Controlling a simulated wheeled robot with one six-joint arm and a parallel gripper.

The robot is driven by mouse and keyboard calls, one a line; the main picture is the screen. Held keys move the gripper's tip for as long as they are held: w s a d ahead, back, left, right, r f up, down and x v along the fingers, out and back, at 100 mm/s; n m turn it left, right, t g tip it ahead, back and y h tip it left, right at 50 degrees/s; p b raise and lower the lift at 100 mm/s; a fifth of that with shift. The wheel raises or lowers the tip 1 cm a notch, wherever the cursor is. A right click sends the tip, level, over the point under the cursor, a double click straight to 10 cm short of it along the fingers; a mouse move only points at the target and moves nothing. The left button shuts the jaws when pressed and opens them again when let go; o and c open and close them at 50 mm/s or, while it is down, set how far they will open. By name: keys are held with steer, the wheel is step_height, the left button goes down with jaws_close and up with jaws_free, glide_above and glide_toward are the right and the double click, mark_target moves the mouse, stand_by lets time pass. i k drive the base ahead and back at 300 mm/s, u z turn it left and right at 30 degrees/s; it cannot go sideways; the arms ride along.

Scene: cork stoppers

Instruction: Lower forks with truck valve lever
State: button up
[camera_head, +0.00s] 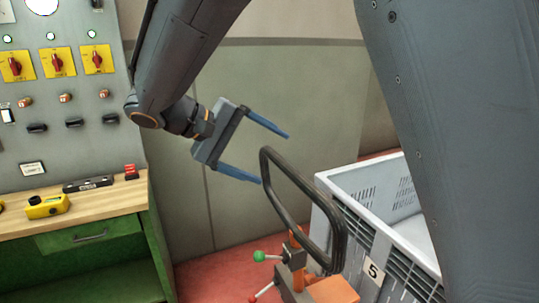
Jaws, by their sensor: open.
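The pallet truck shows at lower centre, with its black loop handle (318,227) on an orange post. A short lever with a green knob (259,256) sticks out to the left of the post. Below it is another lever with a red knob (252,299), near the bottom edge. I cannot tell which of them is the valve lever. My gripper (275,158) is open and empty, with two blue fingers pointing right. It is above and left of the loop handle; the lower finger's tip appears close to the loop, and I cannot tell whether they touch. The forks are not in view.
A grey crate (324,197) marked 5 stands right of the truck. A green workbench (100,245) with a wooden top is at left, below a grey control panel (60,110). My arm link covers the right side. Red floor shows between bench and truck.

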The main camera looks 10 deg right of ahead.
mark_target(258, 256)
steer(key=k, duration=1)
